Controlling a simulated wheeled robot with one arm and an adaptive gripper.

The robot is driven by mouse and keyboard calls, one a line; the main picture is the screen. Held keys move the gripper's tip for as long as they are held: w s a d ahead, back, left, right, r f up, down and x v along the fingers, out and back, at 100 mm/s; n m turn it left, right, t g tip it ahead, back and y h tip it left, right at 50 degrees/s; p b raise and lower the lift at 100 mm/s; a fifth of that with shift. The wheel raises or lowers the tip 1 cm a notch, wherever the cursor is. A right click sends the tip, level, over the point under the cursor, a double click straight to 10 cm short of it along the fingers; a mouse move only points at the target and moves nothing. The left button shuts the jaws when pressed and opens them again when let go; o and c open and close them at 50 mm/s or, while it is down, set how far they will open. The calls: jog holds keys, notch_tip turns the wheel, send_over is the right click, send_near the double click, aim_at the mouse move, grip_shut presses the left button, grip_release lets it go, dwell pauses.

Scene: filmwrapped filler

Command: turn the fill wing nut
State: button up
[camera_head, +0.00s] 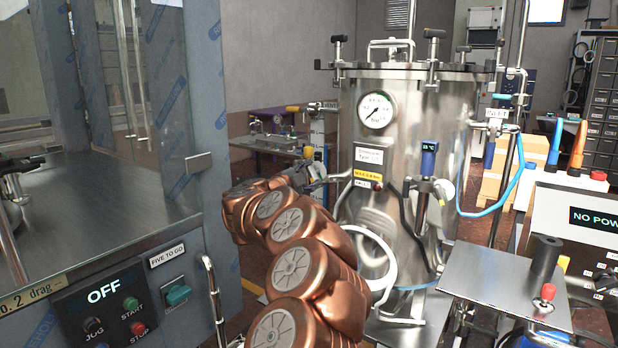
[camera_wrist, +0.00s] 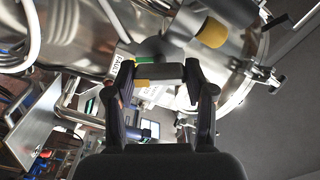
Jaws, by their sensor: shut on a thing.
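My gripper (camera_wrist: 160,76) is shut on a short grey bar, which I take to be the fill wing nut (camera_wrist: 158,72); its two ends lie between the fingertips. A green and yellow edge shows beside it. A white label (camera_wrist: 118,73), apparently reading FILL, is just left of the fingers. In the head view my gripper (camera_head: 318,170) is at the left side of the steel tank (camera_head: 410,150), reaching toward its wall from the left. The wing nut cannot be made out there, being small and largely behind the gripper.
A pressure gauge (camera_head: 376,110) and a blue-topped fitting (camera_head: 428,160) sit on the tank front. A white hose loop (camera_head: 385,255) hangs close to my arm. A steel machine (camera_head: 150,200) stands left, a small metal table (camera_head: 500,285) right.

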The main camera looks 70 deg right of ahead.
jog(key=o, duration=1.2)
jog(key=shift+c, duration=0.2)
jog(key=v, duration=1.2)
